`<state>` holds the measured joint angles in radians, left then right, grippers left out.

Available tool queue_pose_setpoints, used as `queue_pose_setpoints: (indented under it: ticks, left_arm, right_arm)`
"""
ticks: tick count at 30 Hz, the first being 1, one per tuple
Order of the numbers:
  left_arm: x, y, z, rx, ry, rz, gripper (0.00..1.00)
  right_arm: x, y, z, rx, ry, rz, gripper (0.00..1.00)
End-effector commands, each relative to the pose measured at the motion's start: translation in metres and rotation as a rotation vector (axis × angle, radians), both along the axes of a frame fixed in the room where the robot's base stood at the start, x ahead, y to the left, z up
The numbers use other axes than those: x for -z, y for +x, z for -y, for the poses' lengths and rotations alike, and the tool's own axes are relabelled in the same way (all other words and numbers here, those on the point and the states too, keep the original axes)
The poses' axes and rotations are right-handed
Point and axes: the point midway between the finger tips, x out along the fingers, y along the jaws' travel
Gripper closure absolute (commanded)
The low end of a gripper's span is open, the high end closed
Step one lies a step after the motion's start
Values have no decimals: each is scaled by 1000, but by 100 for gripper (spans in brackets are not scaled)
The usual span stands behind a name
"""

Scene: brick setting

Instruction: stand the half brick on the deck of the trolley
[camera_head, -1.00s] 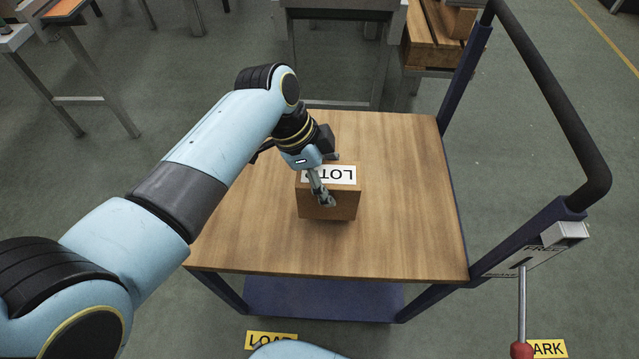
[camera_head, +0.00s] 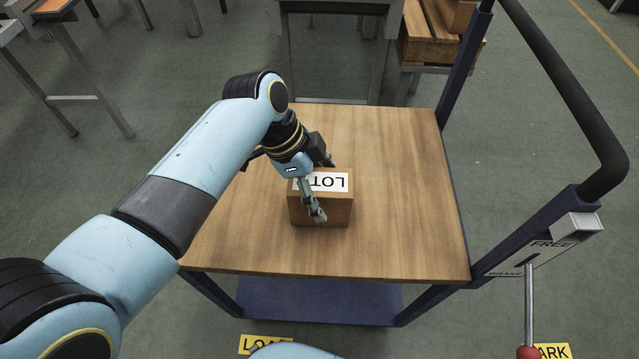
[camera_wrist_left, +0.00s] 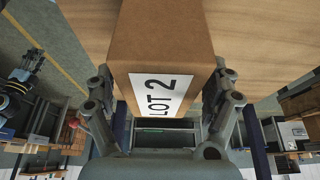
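The half brick (camera_head: 322,211) is a brown block with a white label reading LOT 2. It rests label up on the wooden deck of the trolley (camera_head: 400,190), left of the deck's middle. My left gripper (camera_head: 321,187) is over the brick, one finger in front of it and one behind. The fingers look spread, a little apart from the brick's sides. The left wrist view shows the brick (camera_wrist_left: 165,45) between the two fingers (camera_wrist_left: 164,85), with narrow gaps. My right gripper is not in view.
The trolley's dark handle (camera_head: 575,100) rises on the right, with a brake lever with a red knob (camera_head: 529,350) below it. The deck right of the brick is clear. A wooden crate (camera_head: 430,40) stands behind the trolley.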

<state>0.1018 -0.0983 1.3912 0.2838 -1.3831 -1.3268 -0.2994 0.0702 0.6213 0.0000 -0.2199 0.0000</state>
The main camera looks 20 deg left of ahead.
Motion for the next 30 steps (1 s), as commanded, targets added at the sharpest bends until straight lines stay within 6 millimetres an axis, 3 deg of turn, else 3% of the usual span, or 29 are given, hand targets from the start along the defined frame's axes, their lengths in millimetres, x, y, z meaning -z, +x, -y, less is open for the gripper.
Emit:
queue_pose_setpoints:
  ticks: [10, 21, 30]
  left_arm:
    - [-10, 0, -3, -1, 1, 3, 13]
    - [-83, -8, -32, 0, 2, 4, 13]
    - [-113, -12, -44, 0, 0, 1, 13]
  right_arm:
    - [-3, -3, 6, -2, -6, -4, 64]
    - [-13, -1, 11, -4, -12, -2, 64]
    - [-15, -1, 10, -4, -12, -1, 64]
